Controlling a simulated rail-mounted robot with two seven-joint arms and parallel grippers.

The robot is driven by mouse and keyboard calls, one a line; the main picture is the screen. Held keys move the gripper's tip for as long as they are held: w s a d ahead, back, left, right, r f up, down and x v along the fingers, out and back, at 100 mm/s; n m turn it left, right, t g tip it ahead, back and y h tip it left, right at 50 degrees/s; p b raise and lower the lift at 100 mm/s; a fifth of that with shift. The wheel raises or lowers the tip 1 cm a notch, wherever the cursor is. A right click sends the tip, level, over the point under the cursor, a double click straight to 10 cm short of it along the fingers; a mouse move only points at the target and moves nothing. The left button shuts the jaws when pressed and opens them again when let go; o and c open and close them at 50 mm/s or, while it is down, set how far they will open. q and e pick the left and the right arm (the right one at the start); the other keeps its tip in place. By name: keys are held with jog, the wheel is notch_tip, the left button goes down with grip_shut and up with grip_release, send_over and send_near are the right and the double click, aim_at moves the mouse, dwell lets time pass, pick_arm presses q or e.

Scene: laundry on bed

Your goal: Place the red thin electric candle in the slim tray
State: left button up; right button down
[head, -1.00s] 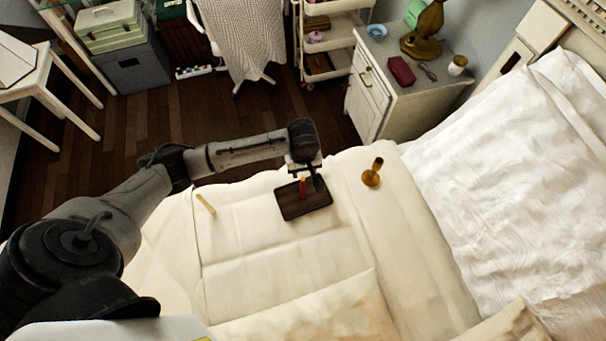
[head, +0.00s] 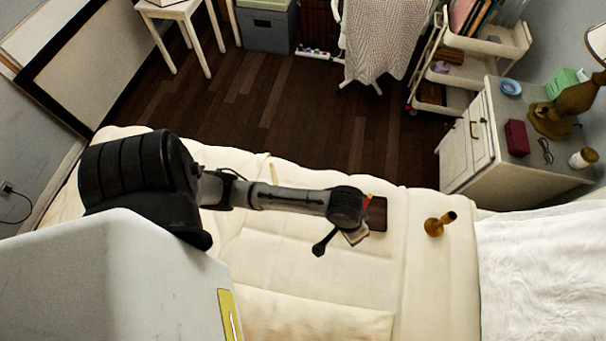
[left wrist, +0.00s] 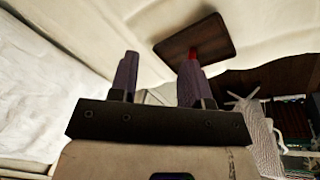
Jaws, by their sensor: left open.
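The slim dark-brown tray (head: 377,214) lies on the bed, partly hidden by my left arm; it also shows in the left wrist view (left wrist: 175,47). The red candle (head: 368,200) shows only as a small red piece at the tray. In the left wrist view, its red end (left wrist: 193,54) shows over the tray behind one fingertip; the rest is hidden. My left gripper (head: 356,236) is open, beside the tray on its near-left side. Its two fingers (left wrist: 160,68) are apart with nothing seen between them. My right gripper is not in view.
A brass candle holder (head: 435,226) stands on the bed right of the tray. A thin pale stick (head: 273,172) lies at the far bed edge, left of the tray. A white nightstand (head: 470,150) stands beyond the bed. The near bed cover is clear.

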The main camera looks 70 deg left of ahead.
pick_arm(q)
jog(key=s+a+r+m, duration=0.1)
jog(key=s+m, duration=0.1)
jog(key=s, duration=0.4)
jog(key=s+a+r+m+t+y, duration=0.1)
jog(key=s+a+m, duration=0.1)
jog(key=s, duration=0.4)
jog(key=shift+s+m+y, duration=0.25)
jog(key=shift+m+y, duration=0.05)
jog(key=shift+m, duration=0.1)
